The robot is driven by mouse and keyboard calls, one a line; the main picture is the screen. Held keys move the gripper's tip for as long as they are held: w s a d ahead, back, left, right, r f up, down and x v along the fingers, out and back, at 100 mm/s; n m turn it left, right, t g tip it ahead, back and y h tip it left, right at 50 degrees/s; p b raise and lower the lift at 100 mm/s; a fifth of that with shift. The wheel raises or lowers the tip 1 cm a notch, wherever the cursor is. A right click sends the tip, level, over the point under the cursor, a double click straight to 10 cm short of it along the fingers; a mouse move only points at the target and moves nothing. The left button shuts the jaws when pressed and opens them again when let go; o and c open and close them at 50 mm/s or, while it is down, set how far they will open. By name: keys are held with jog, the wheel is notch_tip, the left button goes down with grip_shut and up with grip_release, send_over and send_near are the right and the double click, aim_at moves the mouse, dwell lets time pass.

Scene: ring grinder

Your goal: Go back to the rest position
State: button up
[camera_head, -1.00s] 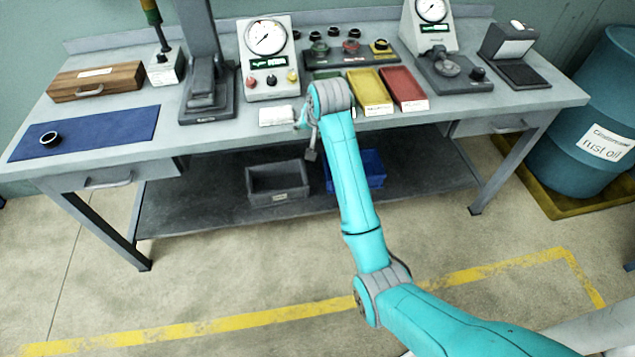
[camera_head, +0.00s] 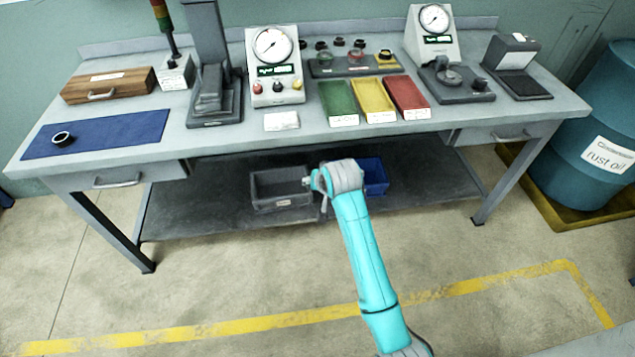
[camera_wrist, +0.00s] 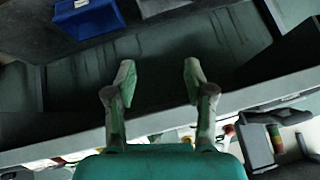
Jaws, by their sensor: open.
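My gripper (camera_wrist: 157,85) is open and empty in the wrist view, its two fingers apart with nothing between them. In the head view my turquoise arm reaches forward from the lower right, and its wrist end hangs in front of the workbench (camera_head: 230,150), below the top's front edge and before the lower shelf. The fingers are small and partly hidden by the wrist there. A dark ring (camera_head: 62,138) lies on the blue mat (camera_head: 115,132) at the left of the bench.
On the bench stand a dial gauge unit (camera_head: 272,60), green (camera_head: 338,98), yellow (camera_head: 373,95) and red (camera_head: 407,93) trays, and a second gauge (camera_head: 433,25). A grey bin (camera_head: 280,190) and blue bin (camera_head: 375,177) sit on the shelf. An oil drum (camera_head: 605,130) stands right. The floor in front is clear.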

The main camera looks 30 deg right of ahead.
dwell(0.5)
jog(key=s+a+f+n+t, duration=0.1)
jog(key=s+a+f, duration=0.15)
jog(key=s, duration=0.55)
jog(key=s+a+f+n+t, duration=0.1)
jog(key=s+f, duration=0.3)
jog(key=s, duration=0.5)
jog(key=s+a+f+n+t, duration=0.1)
jog(key=s+a+f, duration=0.15)
jog(key=s, duration=0.55)
jog(key=s+a+r+n+t, duration=0.1)
jog(key=s+r+t, duration=0.1)
jog(key=s+r, duration=0.6)
jog(key=s+a+r+n+t, duration=0.1)
jog(key=s+r, duration=0.6)
jog(key=s, duration=1)
jog(key=shift+a+r+n+t+y, duration=0.3)
jog(key=shift+r+t+y, duration=0.1)
jog(key=shift+t, duration=0.1)
jog(key=shift+s, duration=0.1)
